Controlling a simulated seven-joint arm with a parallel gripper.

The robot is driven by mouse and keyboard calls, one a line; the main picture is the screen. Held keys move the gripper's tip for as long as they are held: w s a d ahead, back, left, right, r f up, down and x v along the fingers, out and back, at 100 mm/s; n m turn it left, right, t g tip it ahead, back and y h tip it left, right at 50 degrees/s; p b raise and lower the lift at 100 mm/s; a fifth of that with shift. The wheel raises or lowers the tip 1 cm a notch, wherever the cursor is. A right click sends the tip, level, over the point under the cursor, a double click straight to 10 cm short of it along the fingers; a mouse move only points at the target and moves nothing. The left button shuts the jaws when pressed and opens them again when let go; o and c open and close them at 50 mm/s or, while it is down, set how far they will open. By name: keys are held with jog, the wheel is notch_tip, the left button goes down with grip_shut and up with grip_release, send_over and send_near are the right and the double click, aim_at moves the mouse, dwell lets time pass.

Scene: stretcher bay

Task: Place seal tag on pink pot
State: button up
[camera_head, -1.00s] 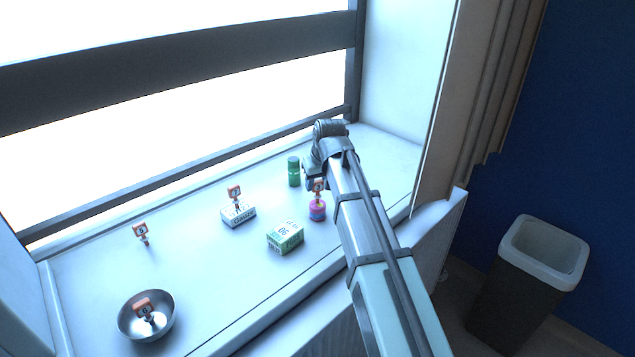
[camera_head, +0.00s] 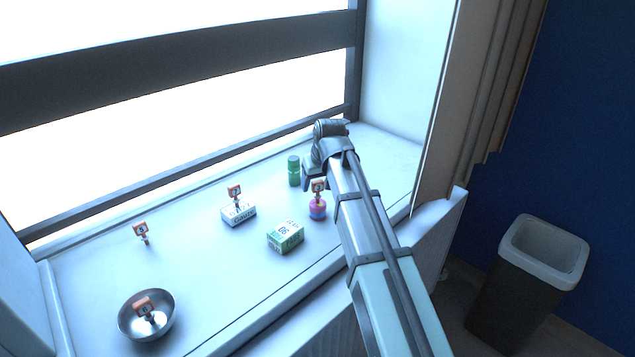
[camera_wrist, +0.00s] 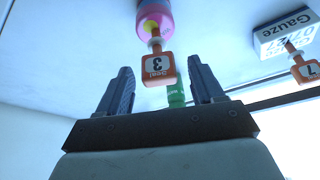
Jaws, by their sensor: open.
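The pink pot (camera_head: 318,210) stands on the sill, below my gripper. An orange seal tag (camera_head: 319,186) with a white face stands upright on top of it. In the wrist view this tag (camera_wrist: 157,68) reads "Seal 3", and its stem meets the yellow top of the pink pot (camera_wrist: 158,14). My gripper (camera_head: 309,180) is open and empty beside the tag. In the wrist view the fingertips of my gripper (camera_wrist: 161,78) are spread apart, with the tag showing in front of the gap between them. I see no finger touching it.
A green bottle (camera_head: 293,171) stands just behind left. A green-and-white box (camera_head: 286,237) lies in front left. A gauze box (camera_head: 239,215) bears another tag (camera_head: 235,192). A third tag (camera_head: 141,232) stands on the sill (camera_head: 90,270), and one (camera_head: 144,306) is in a metal bowl (camera_head: 128,332).

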jog(key=v, duration=1.2)
